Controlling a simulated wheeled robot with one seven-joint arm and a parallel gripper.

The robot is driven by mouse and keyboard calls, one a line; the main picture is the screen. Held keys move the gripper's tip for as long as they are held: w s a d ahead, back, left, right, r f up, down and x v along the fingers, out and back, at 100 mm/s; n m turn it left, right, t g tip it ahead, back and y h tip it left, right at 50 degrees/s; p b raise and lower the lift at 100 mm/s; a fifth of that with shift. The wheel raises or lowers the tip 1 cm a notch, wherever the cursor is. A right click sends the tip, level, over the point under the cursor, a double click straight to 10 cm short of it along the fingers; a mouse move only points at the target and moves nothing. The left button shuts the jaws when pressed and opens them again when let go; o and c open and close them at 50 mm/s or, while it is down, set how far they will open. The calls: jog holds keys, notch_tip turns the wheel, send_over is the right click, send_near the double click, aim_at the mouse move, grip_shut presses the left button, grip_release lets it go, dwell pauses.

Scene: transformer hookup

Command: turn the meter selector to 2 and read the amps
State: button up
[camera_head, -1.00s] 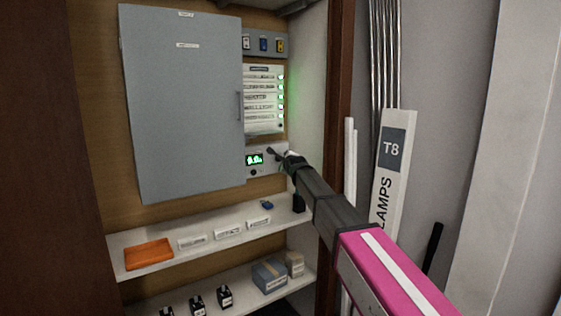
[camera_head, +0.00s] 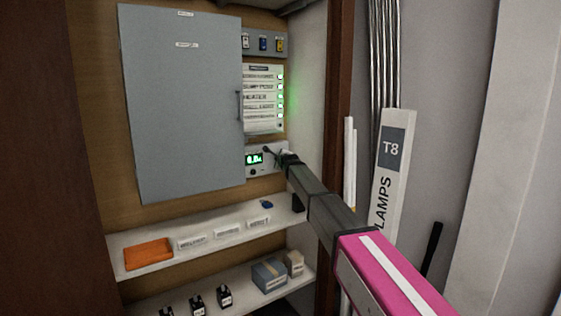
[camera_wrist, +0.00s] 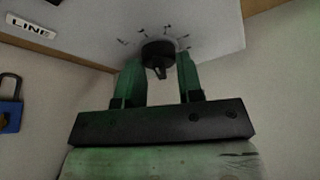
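The meter panel (camera_head: 253,168) is a pale plate low on the cabinet's back wall, right of the grey door. Its green display (camera_head: 254,159) shows a small reading like 0.0 or 0.8, too blurred to be sure. In the wrist view the selector (camera_wrist: 158,52) is a round black knob with a pointer, with small unreadable marks around it. My gripper (camera_wrist: 160,68) has its green fingers on both sides of the knob, and the knob fills the gap between them. In the head view my gripper (camera_head: 282,159) covers the panel's right part.
A grey cabinet door (camera_head: 180,110) stands left of the panel. A labelled board with green lights (camera_head: 262,100) is above. A shelf below holds an orange tray (camera_head: 148,254) and white labels. A blue padlock (camera_wrist: 10,105) and a LINE label (camera_wrist: 30,27) show in the wrist view.

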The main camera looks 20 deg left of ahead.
jog(key=shift+c, duration=1.2)
jog(key=shift+m+g+y, duration=0.3)
jog(key=shift+m+g, duration=0.7)
jog(key=shift+m, duration=0.8)
jog(key=o, duration=0.9)
jog(key=v, duration=1)
jog(key=shift+s+d+r, duration=0.15)
jog(key=shift+s+d, duration=0.1)
jog(key=shift+s, duration=0.05)
